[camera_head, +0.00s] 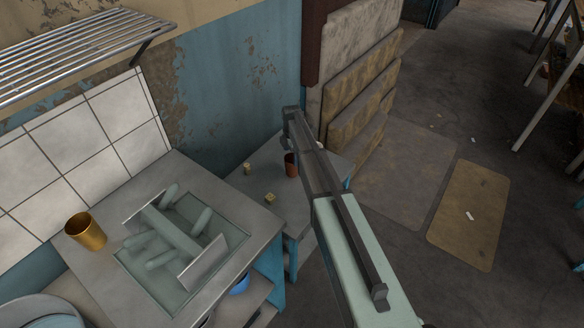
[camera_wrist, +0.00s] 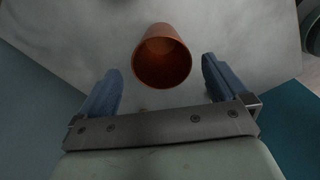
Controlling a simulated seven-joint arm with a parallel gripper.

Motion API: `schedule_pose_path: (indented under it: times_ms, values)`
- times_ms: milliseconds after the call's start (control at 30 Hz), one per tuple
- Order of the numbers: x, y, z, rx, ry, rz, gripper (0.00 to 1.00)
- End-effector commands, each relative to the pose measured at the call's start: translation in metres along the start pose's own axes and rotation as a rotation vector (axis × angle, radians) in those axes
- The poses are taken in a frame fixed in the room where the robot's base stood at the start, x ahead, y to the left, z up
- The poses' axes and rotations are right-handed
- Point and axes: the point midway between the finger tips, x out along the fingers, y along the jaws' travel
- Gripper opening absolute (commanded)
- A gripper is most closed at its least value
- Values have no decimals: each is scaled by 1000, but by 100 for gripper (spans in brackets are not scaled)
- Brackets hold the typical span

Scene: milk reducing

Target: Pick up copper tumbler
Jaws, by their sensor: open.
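A copper-coloured tumbler (camera_wrist: 162,58) stands in the wrist view with its open mouth facing the camera. It appears empty. In the head view a reddish-brown cup (camera_head: 291,166), which looks like the same tumbler, stands on the low grey table right beside my arm. My gripper (camera_wrist: 161,72) is open, with one blue-grey finger at each side. The tumbler lies between and just beyond the fingertips in the picture, with visible gaps on both sides and nothing held. In the head view my arm hides the fingers.
Two small yellowish blocks (camera_head: 270,198) (camera_head: 247,168) lie on the low table (camera_head: 262,166) near the cup. Panels (camera_head: 355,85) lean on the wall behind my arm.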

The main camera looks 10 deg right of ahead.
Motion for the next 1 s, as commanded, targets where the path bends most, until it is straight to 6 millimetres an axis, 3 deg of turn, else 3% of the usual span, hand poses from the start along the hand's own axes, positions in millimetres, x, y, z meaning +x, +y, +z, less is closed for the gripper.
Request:
schedule_pose_path:
  times_ms: [167, 500, 733, 1000]
  values:
    - [10, -1, 0, 0, 0, -1, 100]
    - [50, -2, 1, 0, 0, -1, 100]
    - [52, -2, 1, 0, 0, 0, 100]
    - [52, -2, 1, 0, 0, 0, 76]
